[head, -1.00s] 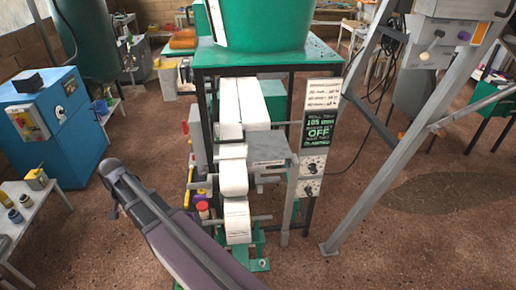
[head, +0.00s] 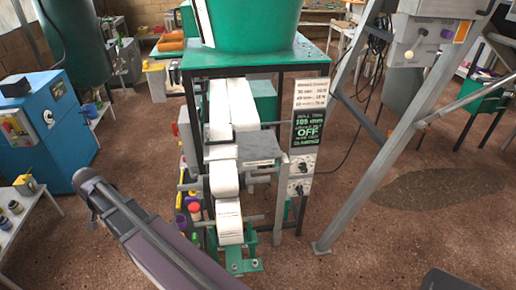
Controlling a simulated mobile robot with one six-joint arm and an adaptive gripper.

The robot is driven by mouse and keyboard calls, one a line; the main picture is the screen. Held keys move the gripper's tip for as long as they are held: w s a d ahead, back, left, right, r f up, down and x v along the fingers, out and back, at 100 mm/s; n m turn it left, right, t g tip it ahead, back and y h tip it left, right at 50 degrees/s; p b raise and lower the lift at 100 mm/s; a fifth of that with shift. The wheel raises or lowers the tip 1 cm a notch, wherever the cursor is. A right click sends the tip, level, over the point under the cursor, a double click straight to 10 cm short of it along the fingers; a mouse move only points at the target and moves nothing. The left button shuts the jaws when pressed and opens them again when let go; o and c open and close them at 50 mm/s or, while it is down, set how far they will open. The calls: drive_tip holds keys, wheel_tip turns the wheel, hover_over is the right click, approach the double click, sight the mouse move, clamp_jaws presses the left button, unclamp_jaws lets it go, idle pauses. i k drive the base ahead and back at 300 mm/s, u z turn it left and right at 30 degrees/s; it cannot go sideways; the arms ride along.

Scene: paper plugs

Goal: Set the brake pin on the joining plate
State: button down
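A flat grey metal plate (head: 256,148) lies level across the front of the green-framed paper machine in the head view. It may be the joining plate, but I cannot tell for sure. White paper strip (head: 225,181) runs down in front of the machine, beside and below this plate. Small coloured parts, among them a red-topped one (head: 194,207), cluster at the machine's left side. They are too small to tell whether one is the brake pin. No gripper of mine can be made out in this view.
A green tub (head: 255,25) stands on the machine's top. A panel reading OFF (head: 310,130) is on its right front. A slanted grey frame leg (head: 350,190) stands to the right. A blue cabinet (head: 35,140) and white bench (head: 20,220) are at left.

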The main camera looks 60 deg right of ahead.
sight(260, 146)
drive_tip(key=z, duration=0.1)
drive_tip(key=i, duration=0.35)
drive_tip(key=z, duration=2)
drive_tip(key=i, duration=0.5)
drive_tip(key=u, duration=0.15)
